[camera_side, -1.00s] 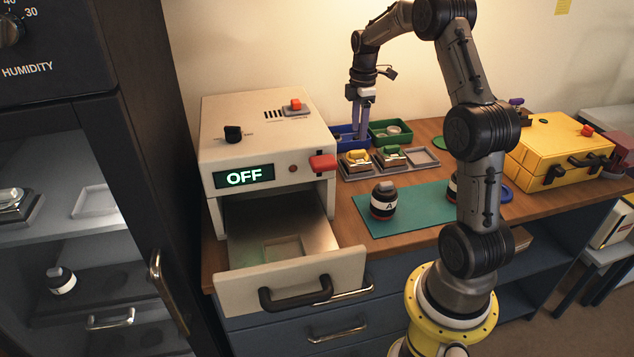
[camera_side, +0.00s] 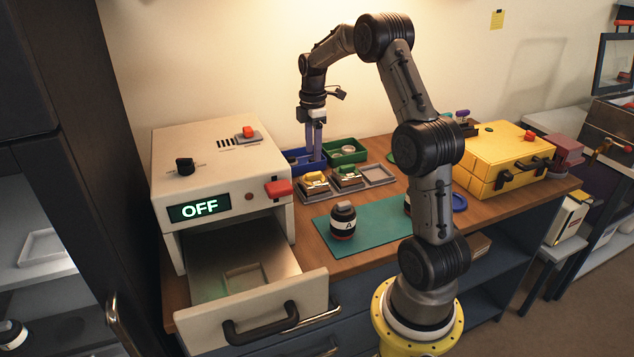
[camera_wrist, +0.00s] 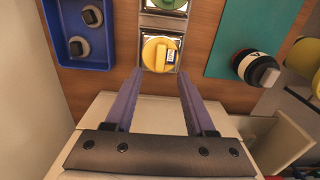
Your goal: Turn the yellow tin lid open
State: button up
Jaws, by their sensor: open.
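The yellow tin lid (camera_wrist: 160,54) is round with a raised grip and a small label. It sits on a square metal tin in a grey tray, beside a green-lidded tin (camera_wrist: 165,4). In the side view the yellow lid (camera_side: 315,177) is in the row in front of the blue bin. My gripper (camera_wrist: 159,75) is open and empty, its two fingers spread to either side of the lid's line in the wrist view. In the side view my gripper (camera_side: 316,155) points down just behind the yellow tin, apart from it as far as I can tell.
A white box (camera_side: 222,165) with an OFF display and an open drawer (camera_side: 275,309) stands left. A blue bin (camera_wrist: 76,14) holds dark parts. A green bin (camera_side: 345,151), an empty grey tray (camera_side: 379,173), a teal mat (camera_side: 372,224) with a lens and a yellow case (camera_side: 503,150) are right.

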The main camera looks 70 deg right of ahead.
notch_tip(320, 180, up, 6)
jog(key=shift+f, duration=0.2)
dwell(0.3)
